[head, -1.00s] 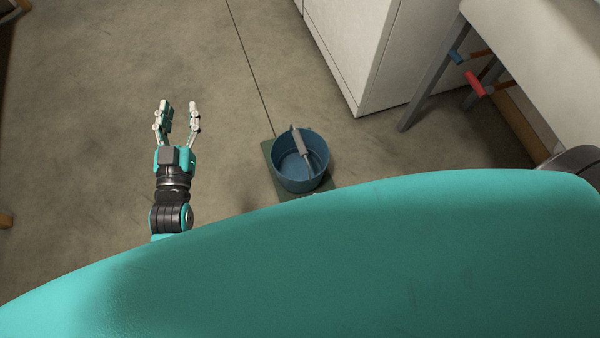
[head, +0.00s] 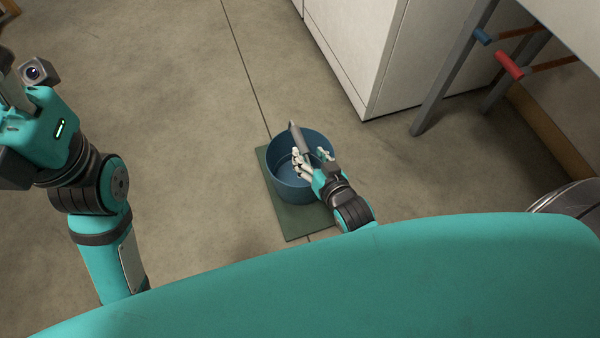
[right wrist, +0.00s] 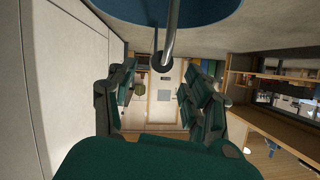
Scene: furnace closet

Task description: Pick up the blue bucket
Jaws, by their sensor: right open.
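The blue bucket (head: 284,183) stands upright on a green mat (head: 292,224) on the floor. Its grey handle (head: 296,137) slants up over the opening. My right gripper (head: 312,157) is open over the bucket, at its handle, and hides part of the rim. In the right wrist view, the bucket (right wrist: 185,10) fills the top edge, and the handle's dark grip (right wrist: 160,62) lies between the spread fingers (right wrist: 158,95); I cannot tell if they touch it. My left gripper (head: 18,95) is at the far left, partly cut off, well away from the bucket; its jaws cannot be judged.
A white cabinet (head: 375,50) stands behind and right of the bucket. A metal-legged stand (head: 455,70) with a blue-ended and a red-ended handle (head: 510,65) is at the right. The floor (head: 190,130) left of the bucket is clear.

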